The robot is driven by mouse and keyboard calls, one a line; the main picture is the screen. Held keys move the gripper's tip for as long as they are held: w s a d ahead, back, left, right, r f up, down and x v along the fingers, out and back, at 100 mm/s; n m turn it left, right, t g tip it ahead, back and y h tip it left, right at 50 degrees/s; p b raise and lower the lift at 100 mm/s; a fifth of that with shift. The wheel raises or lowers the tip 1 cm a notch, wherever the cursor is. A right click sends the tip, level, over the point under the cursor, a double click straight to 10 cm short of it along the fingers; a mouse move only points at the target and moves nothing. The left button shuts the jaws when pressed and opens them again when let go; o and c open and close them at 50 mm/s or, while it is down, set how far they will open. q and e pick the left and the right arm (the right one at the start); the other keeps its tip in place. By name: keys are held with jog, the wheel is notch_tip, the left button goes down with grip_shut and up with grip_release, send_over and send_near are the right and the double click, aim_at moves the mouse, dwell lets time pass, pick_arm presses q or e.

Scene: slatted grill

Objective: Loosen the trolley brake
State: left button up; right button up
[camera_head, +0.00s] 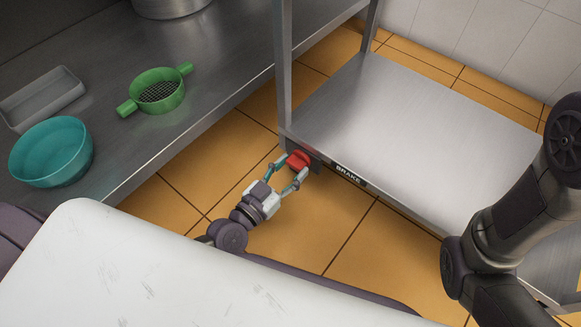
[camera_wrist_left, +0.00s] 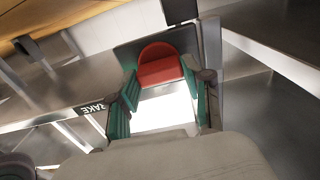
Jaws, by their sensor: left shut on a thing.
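The trolley (camera_head: 400,110) is a steel frame with a flat lower shelf. A red brake knob (camera_head: 299,160) sits on a dark plate near its left corner post, beside a black "BRAKE" label (camera_head: 348,175). My left gripper (camera_head: 290,171) reaches the knob from the front, with its teal fingers on both sides of it. In the left wrist view the red knob (camera_wrist_left: 162,64) is between the fingertips of the left gripper (camera_wrist_left: 165,88), and the label (camera_wrist_left: 90,107) appears upside down. My right arm is at the right of the head view; its gripper is out of frame.
A steel counter (camera_head: 200,100) at the left holds a teal bowl (camera_head: 50,152), a grey tray (camera_head: 42,98), a green strainer (camera_head: 158,92) and a pot (camera_head: 170,6). A white surface (camera_head: 130,270) fills the lower left. Orange tiled floor (camera_head: 375,240) is open in front of the trolley.

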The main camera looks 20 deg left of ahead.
pick_arm(q)
jog(key=shift+c, duration=1.3)
jog(key=shift+n, duration=0.3)
jog(key=n+p, duration=0.2)
jog(key=shift+r+n, duration=0.15)
jog(key=shift+n, duration=0.15)
jog(key=n+p, duration=0.2)
jog(key=n, duration=0.2)
jog(key=n+p, duration=0.1)
jog(key=n, duration=0.4)
jog(key=shift+w, duration=0.1)
jog(key=n, duration=0.4)
jog(key=shift+a+f+p, duration=0.1)
jog(key=shift+f+p, duration=0.15)
jog(key=shift+p, duration=0.15)
jog(key=shift+n, duration=0.3)
